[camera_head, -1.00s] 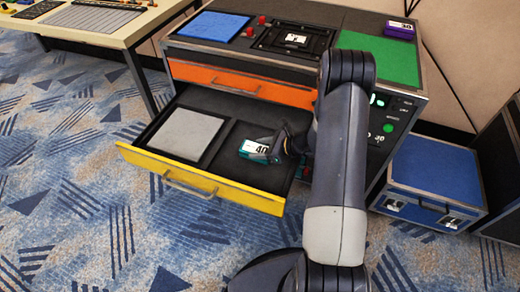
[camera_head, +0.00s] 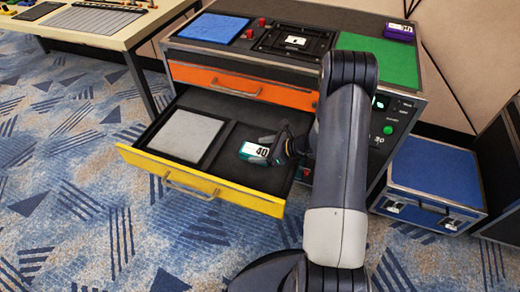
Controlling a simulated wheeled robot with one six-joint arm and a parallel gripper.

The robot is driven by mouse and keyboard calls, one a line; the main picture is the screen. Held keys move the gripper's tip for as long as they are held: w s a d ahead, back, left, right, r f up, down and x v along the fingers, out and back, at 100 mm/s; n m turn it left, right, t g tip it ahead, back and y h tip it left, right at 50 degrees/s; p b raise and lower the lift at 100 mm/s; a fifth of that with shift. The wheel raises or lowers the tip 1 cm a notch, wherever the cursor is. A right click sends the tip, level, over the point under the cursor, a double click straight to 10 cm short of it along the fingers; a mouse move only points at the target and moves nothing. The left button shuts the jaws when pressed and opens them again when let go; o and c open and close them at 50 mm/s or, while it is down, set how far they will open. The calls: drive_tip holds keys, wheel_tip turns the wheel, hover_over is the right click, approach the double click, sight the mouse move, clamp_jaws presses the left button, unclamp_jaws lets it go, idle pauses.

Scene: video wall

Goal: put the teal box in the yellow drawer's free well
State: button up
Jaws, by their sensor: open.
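The yellow drawer (camera_head: 205,186) is pulled open at the front of the cabinet. Its left well holds a flat grey panel (camera_head: 187,135). Its right well (camera_head: 222,160) has a dark floor. The teal box (camera_head: 256,153), with a white label reading 40, is in the right well, near its middle. I cannot tell whether it lies flat on the floor. My gripper (camera_head: 277,148) is open at the right end of the box, with its fingers close beside it.
The orange drawer (camera_head: 240,82) above is shut. The cabinet top has a blue mat (camera_head: 213,29), a green mat (camera_head: 385,58) and a purple box (camera_head: 399,30). A blue-topped case (camera_head: 435,165) stands on the floor at right, and a table (camera_head: 95,22) at left.

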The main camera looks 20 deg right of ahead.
drive_tip(key=p+v, duration=0.1)
drive_tip(key=v, duration=1)
drive_tip(key=shift+s+d+p, duration=0.15)
drive_tip(key=shift+d+p, duration=0.1)
drive_tip(key=shift+p, duration=0.1)
idle(0.6)
